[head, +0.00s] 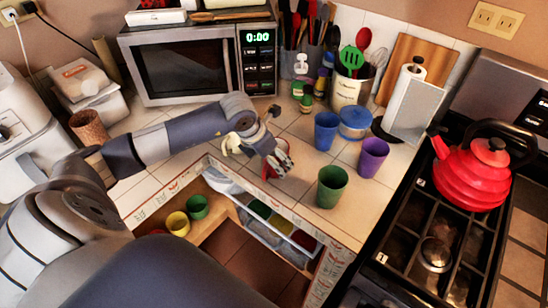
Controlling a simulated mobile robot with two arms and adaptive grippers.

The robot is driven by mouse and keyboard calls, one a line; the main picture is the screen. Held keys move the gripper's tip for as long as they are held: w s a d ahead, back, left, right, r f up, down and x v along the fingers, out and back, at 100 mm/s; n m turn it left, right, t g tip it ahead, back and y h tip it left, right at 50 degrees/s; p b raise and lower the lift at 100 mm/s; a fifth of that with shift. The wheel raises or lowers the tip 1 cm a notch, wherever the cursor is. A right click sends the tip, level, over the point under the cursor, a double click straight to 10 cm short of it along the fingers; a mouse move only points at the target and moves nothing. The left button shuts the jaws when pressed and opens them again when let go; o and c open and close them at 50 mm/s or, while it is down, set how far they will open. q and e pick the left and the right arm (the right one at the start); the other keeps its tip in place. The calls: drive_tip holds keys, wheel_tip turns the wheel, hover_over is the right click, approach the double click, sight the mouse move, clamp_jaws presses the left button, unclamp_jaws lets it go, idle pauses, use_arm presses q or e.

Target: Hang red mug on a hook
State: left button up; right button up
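My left gripper (279,162) is over the tiled counter, in front of the microwave. Small red parts, perhaps of the red mug (265,172), show right at its fingers; the fingers and the arm's end hide most of it. I cannot tell whether the fingers are closed on it or only beside it. I cannot make out any hook in this view. My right gripper is not in view.
Right of the gripper stand a green cup (332,187), a blue cup (326,131) and a purple cup (372,157). A red kettle (472,175) sits on the stove. An open drawer (276,228) and a shelf with yellow and green cups (197,207) lie below.

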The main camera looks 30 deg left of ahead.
use_arm(q)
drive_tip(key=shift+w+f, duration=0.2)
drive_tip(key=shift+f, duration=0.35)
drive_tip(key=shift+w+f, duration=0.15)
drive_tip(key=shift+f, duration=0.2)
drive_tip(key=shift+w+f, duration=0.1)
drive_tip(key=shift+f, duration=0.05)
drive_tip(key=c, duration=0.9)
drive_tip(key=shift+d, duration=0.1)
drive_tip(key=c, duration=0.5)
drive_tip(key=shift+c, duration=0.2)
drive_tip(key=shift+r, duration=0.45)
wheel_tip(320, 180, up, 2)
drive_tip(key=shift+w+r+b, duration=0.1)
drive_tip(key=shift+b, duration=0.85)
drive_tip(key=s+d+r+b, duration=0.1)
drive_tip(key=s+d, duration=0.1)
drive_tip(key=s, duration=0.5)
drive_tip(key=s+d+r+b, duration=0.1)
drive_tip(key=s+d+b, duration=0.1)
drive_tip(key=s, duration=0.6)
drive_tip(key=shift+s+d, duration=0.25)
drive_tip(key=shift+d, duration=0.2)
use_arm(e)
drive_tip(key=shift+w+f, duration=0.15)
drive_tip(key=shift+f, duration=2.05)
